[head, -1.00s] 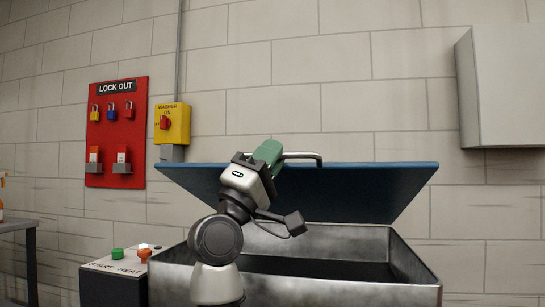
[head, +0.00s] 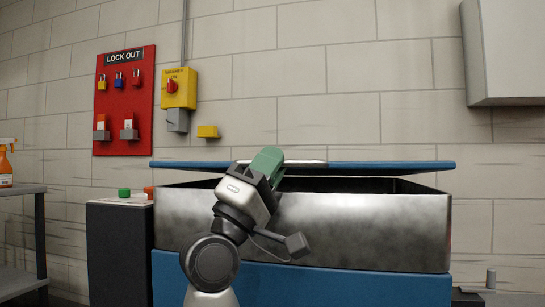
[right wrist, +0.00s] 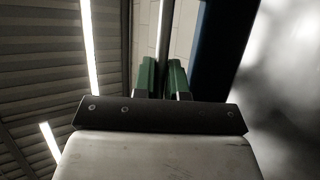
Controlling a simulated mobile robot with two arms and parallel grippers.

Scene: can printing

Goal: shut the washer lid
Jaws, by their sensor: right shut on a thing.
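The washer (head: 360,222) is a metal tub on a blue base. Its blue lid (head: 400,167) is low and seen nearly edge-on, with a dark gap between it and the tub's front rim. The pale lid handle (head: 305,161) runs along the lid's front. My right gripper (head: 268,163), with green fingers, is shut on the handle; its fingers partly hide it. In the right wrist view the two green fingers (right wrist: 161,78) point away from the camera, and the blue lid (right wrist: 212,45) is beside them on the right. My left gripper is not in view.
A control box (head: 118,245) with a green and an orange button stands left of the washer. On the wall are a red lockout board (head: 125,130), a yellow switch box (head: 180,95) and a grey cabinet (head: 510,55). A table (head: 20,188) with an orange spray bottle (head: 6,165) is far left.

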